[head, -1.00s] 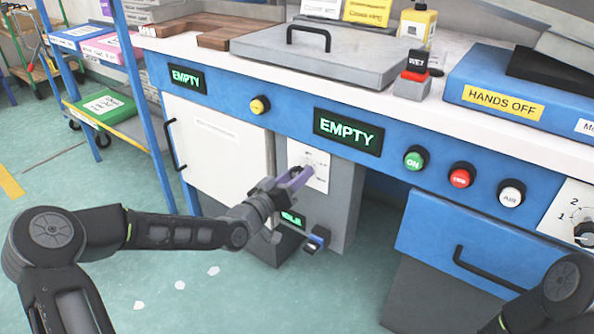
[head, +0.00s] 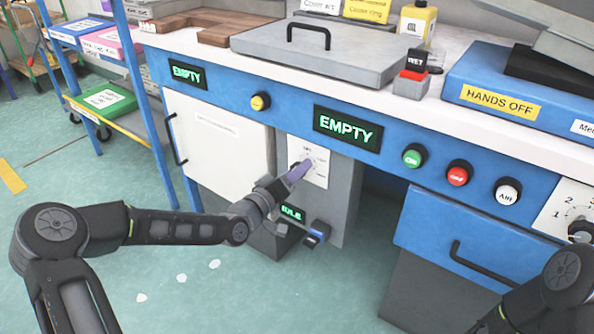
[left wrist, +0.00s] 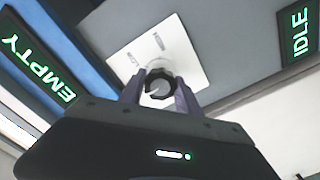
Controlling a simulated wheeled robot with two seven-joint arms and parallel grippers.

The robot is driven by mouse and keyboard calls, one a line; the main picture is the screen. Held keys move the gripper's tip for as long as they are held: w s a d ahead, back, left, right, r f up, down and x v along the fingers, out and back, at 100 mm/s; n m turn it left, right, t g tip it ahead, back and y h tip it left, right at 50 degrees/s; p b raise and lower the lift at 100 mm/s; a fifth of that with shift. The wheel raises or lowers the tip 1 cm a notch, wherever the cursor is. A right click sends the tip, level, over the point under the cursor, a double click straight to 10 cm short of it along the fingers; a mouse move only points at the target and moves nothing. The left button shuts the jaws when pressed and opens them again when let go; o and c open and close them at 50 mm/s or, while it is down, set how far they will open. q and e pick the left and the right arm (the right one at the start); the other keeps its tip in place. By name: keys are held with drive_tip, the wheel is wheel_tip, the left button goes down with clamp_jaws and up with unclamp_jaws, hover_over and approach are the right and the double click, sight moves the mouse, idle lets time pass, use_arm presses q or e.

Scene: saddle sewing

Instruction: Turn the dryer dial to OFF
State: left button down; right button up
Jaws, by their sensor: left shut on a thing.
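The dryer dial (left wrist: 158,82) is a dark round knob on a white plate (left wrist: 172,50) in the left wrist view. The plate carries small markings, of which LOW is readable. In the head view the plate (head: 320,168) sits on the grey unit under the counter, and the gripper partly covers the dial. My left gripper (head: 297,171) has purple fingers and is shut on the dial, one finger on each side of it in the left wrist view. Which mark the dial points at I cannot tell. My right gripper is out of view.
A green IDLE display (head: 291,213) is below the dial, and a large EMPTY display (head: 347,131) is above it. The blue counter front has a green button (head: 412,158), a red button (head: 458,176) and a white AIR button (head: 505,194). A white door (head: 215,150) stands to the left.

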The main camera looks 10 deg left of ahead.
use_arm(q)
drive_tip(key=c, duration=0.9)
unclamp_jaws()
drive_tip(key=shift+o, duration=0.2)
drive_tip(key=p+v, duration=0.2)
drive_tip(key=v, duration=0.6)
drive_tip(key=shift+w, duration=0.1)
